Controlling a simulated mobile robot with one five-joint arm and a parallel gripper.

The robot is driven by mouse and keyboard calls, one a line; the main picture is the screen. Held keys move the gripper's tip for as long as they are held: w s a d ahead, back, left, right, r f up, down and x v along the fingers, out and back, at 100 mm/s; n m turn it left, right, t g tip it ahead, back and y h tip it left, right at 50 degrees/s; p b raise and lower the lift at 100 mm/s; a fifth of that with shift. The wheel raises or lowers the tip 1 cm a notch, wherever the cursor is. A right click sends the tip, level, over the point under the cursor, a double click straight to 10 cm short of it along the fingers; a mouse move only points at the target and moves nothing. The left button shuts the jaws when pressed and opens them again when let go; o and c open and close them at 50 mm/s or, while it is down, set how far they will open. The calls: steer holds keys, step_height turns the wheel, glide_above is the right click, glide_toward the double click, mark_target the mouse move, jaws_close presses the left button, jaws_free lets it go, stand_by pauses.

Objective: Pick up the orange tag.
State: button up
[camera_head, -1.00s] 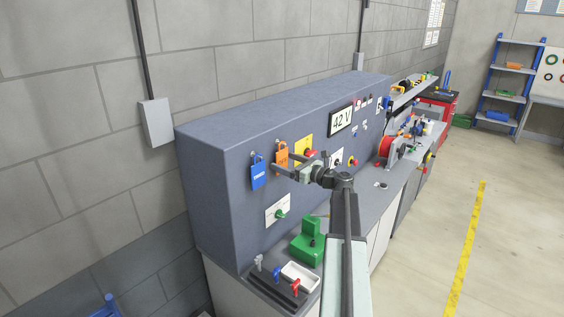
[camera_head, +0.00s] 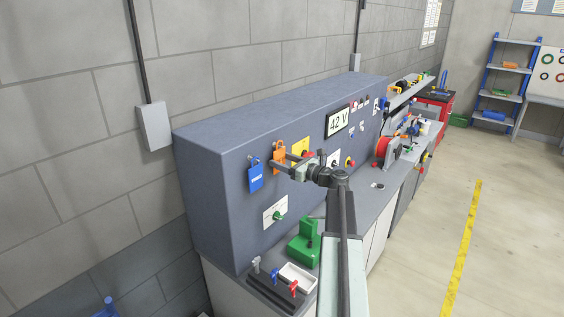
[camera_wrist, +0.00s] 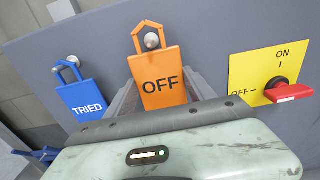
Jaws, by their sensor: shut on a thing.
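The orange tag (camera_head: 279,160) hangs on the front of the grey cabinet. In the wrist view the orange tag (camera_wrist: 160,80) reads "OFF", and its loop sits around a round metal peg (camera_wrist: 152,41). My gripper (camera_head: 277,165) is shut on the tag. In the wrist view one finger of my gripper (camera_wrist: 158,92) lies along each side of the tag's plate. The tag's lower edge is hidden behind my gripper's body.
A blue tag (camera_wrist: 86,100) reading "TRIED" hangs close to the left. A yellow switch plate (camera_wrist: 262,80) with a red handle (camera_wrist: 285,90) is at the right. Below are a green block (camera_head: 303,246) and a white tray (camera_head: 298,277) on the bench.

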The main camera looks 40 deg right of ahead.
steer(key=v, duration=1.8)
steer(key=shift+r+p, duration=0.55)
steer(key=shift+v, duration=1.75)
steer(key=shift+s, duration=0.1)
steer(key=shift+v, duration=1.65)
